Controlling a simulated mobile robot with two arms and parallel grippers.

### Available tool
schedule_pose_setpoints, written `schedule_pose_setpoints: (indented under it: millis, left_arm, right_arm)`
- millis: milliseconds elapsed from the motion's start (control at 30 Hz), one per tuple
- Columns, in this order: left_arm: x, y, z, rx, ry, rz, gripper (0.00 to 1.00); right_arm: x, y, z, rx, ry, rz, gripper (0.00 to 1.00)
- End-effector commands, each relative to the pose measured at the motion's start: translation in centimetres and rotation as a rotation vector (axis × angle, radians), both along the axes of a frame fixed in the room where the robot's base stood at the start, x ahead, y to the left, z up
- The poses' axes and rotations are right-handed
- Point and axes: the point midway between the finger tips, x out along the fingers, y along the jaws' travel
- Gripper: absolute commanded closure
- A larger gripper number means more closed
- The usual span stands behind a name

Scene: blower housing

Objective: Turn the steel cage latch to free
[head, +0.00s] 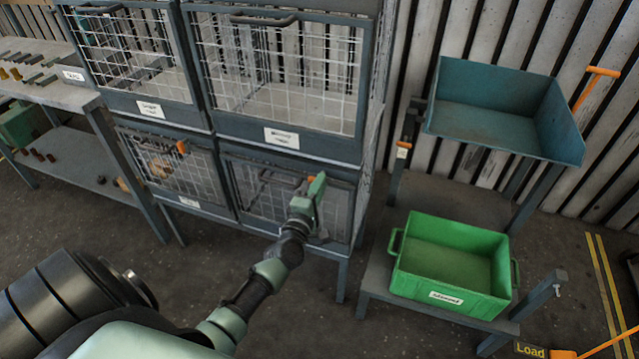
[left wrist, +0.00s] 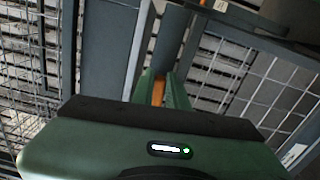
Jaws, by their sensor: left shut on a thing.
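The lower right wire cage (head: 265,196) has a grey frame and a mesh door. Its orange latch (head: 311,179) is at the top of the door, mostly covered by my left gripper (head: 317,188). In the left wrist view the orange latch (left wrist: 158,92) sits between the two green fingers of my left gripper (left wrist: 162,88), which are shut on it. The gripper hides most of the latch, so its exact turn is hard to tell. The cage's label is hidden behind my arm. My right gripper is not in view.
Two larger cages sit above. A green crate (head: 450,297) stands on a low rack at right, with a blue-grey bin (head: 500,100) above it. A workbench (head: 50,92) is at left.

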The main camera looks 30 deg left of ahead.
Motion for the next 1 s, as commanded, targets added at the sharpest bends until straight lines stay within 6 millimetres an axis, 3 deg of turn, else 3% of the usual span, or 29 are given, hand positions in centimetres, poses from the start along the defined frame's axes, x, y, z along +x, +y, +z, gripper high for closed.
schedule_pose_setpoints:
  millis: [300, 800, 833, 900, 1000]
  left_arm:
    - [-0.05, -0.07, -0.24, 0.099, 0.027, -0.001, 1.0]
    - [-0.07, -0.07, -0.31, 0.117, 0.032, -0.001, 1.0]
    - [-0.07, -0.07, -0.31, 0.117, 0.032, -0.001, 0.8]
    - [-0.07, -0.06, -0.3, 0.117, 0.032, -0.001, 0.64]
    - [-0.05, -0.05, -0.25, 0.116, 0.031, -0.001, 0.64]
  right_arm:
    - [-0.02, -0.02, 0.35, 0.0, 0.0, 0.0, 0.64]
    - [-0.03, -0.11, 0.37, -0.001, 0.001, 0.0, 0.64]
    - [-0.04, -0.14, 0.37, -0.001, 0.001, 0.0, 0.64]
    - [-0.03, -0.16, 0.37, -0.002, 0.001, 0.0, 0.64]
    - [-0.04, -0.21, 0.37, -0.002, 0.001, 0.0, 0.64]
